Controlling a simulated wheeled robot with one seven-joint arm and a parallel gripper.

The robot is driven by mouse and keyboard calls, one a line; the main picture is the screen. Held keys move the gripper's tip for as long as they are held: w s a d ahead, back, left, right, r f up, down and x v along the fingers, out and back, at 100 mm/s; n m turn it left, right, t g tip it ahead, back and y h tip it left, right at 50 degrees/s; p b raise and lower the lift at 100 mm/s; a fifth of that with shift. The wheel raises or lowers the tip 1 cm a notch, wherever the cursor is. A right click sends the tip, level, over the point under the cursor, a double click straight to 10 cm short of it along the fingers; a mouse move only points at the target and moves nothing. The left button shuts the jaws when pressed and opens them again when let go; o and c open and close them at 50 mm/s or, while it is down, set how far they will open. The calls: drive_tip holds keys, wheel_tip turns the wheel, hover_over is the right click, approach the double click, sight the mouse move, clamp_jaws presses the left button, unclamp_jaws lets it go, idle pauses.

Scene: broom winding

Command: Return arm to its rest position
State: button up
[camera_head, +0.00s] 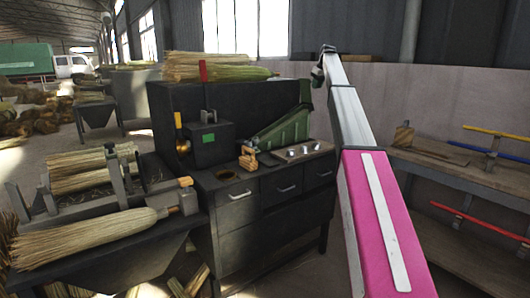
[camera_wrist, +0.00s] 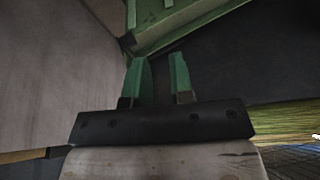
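My arm (camera_head: 362,155), with a pink lower link and a grey upper link, reaches up across the right of the workbench in the head view. Its far end bends down near the top of the green machine (camera_head: 283,130). My gripper's fingers are hard to make out there. In the wrist view my gripper (camera_wrist: 160,76) shows two green fingers standing apart with nothing visible between them. A green surface (camera_wrist: 165,22) lies beyond the fingertips.
The dark workbench (camera_head: 238,212) has drawers and a tray of small metal parts (camera_head: 303,151). A straw broom (camera_head: 85,237) lies at left. Straw bundles (camera_head: 215,68) lie on top at the back. A wooden shelf (camera_head: 455,172) with coloured bars stands at right.

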drive_tip(key=s+a+f+m+g, duration=0.1)
drive_tip(key=s+a+f, duration=0.1)
drive_tip(key=s+f, duration=0.95)
drive_tip(key=s+a+f+m+h, duration=0.15)
drive_tip(key=s+f, duration=0.55)
drive_tip(key=f, duration=0.9)
drive_tip(key=s+a+f+m+g, duration=0.1)
drive_tip(key=s+a+f, duration=0.2)
drive_tip(key=s+f, duration=0.8)
drive_tip(key=s+a+f+m, duration=0.1)
drive_tip(key=s+f, duration=0.6)
drive_tip(key=s, duration=0.4)
drive_tip(key=s+a+f+m+g, duration=0.1)
drive_tip(key=s+f, duration=0.6)
drive_tip(key=s, duration=0.4)
drive_tip(key=s+a+f+m, duration=0.1)
drive_tip(key=s+f, duration=0.7)
drive_tip(key=s, duration=0.3)
drive_tip(key=shift+s+h, duration=0.4)
drive_tip(key=shift+h, duration=0.05)
